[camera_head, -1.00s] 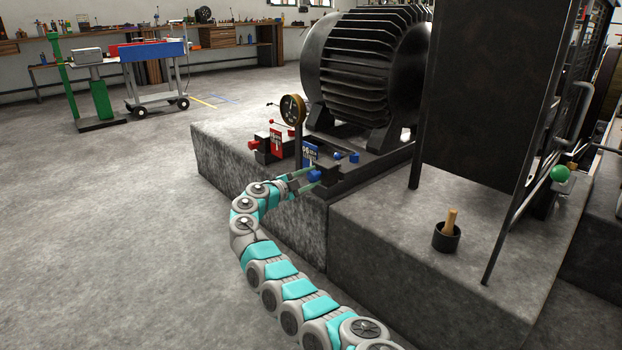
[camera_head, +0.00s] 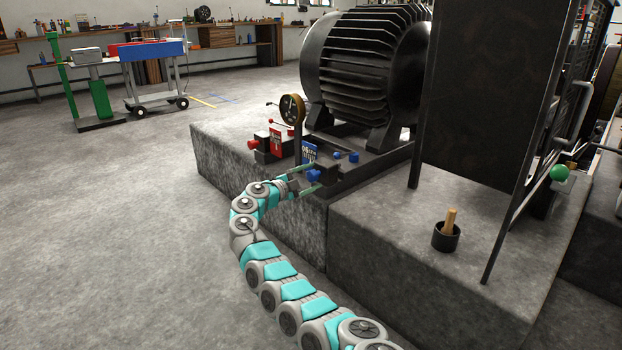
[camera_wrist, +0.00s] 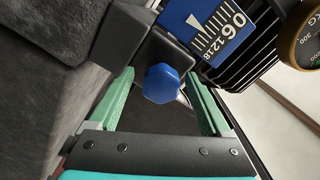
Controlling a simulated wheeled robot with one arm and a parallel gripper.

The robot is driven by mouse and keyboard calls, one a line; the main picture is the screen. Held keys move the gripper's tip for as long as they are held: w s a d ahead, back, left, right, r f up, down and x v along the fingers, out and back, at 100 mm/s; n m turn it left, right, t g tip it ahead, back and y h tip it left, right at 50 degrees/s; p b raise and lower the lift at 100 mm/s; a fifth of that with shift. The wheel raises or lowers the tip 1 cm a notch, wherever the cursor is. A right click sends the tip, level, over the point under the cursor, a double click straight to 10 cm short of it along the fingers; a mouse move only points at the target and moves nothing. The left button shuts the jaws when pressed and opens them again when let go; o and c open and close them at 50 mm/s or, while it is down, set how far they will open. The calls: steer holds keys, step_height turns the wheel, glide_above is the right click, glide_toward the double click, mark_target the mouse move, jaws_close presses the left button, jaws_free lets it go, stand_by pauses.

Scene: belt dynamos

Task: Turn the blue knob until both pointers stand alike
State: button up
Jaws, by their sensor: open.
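The blue knob (camera_head: 313,175) is a six-sided head on a dark block at the corner of the stone plinth. In the wrist view the blue knob (camera_wrist: 162,84) sits between the two green fingers of my gripper (camera_wrist: 160,78), with a gap on each side. My gripper (camera_head: 306,178) is open around it in the head view. A blue scale plate (camera_head: 309,152) stands behind the knob; in the wrist view this plate (camera_wrist: 205,25) shows 0, 6, 12, 18 and a white pointer. A red scale plate (camera_head: 276,142) stands to its left; its pointer is too small to read.
A round gauge (camera_head: 291,109) stands above the plates, before a large black motor (camera_head: 365,65). A red knob (camera_head: 252,144) and small blue parts (camera_head: 346,157) flank the plates. A black cup with a wooden handle (camera_head: 446,235) stands on the right plinth.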

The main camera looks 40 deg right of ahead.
steer(key=a, duration=0.8)
steer(key=shift+s, duration=0.3)
